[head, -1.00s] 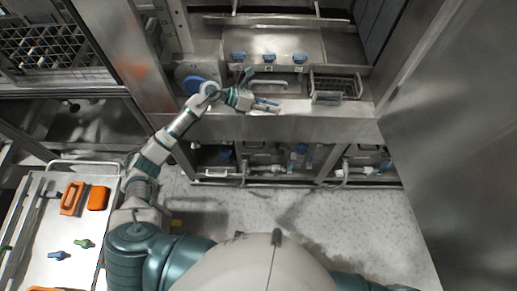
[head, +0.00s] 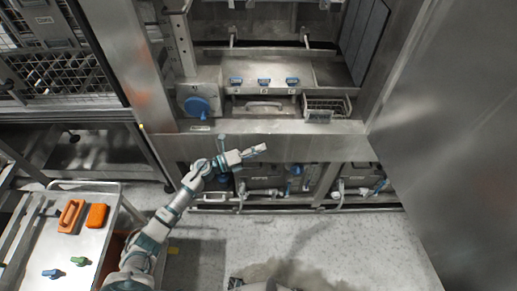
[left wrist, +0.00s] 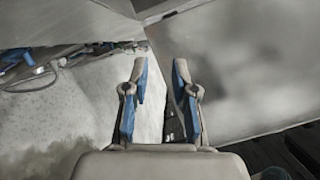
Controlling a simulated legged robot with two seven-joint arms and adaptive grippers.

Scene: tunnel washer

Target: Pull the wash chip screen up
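A wire-mesh basket (head: 327,107) sits at the right of the washer's front opening. Beside it to the left is a recessed panel with a pale bar handle (head: 264,105). I cannot tell for sure which of these is the wash chip screen. My left gripper (head: 258,150) is in front of the steel front ledge, apart from both. In the left wrist view my left gripper (left wrist: 160,80) is open, with nothing between its two fingers. My right gripper is out of view.
Blue-topped knobs (head: 264,82) line the panel above. A blue round knob (head: 197,106) is at the left. A cart (head: 95,250) with orange blocks stands at lower left. A steel panel (head: 460,120) bounds the right. Some floor is clear.

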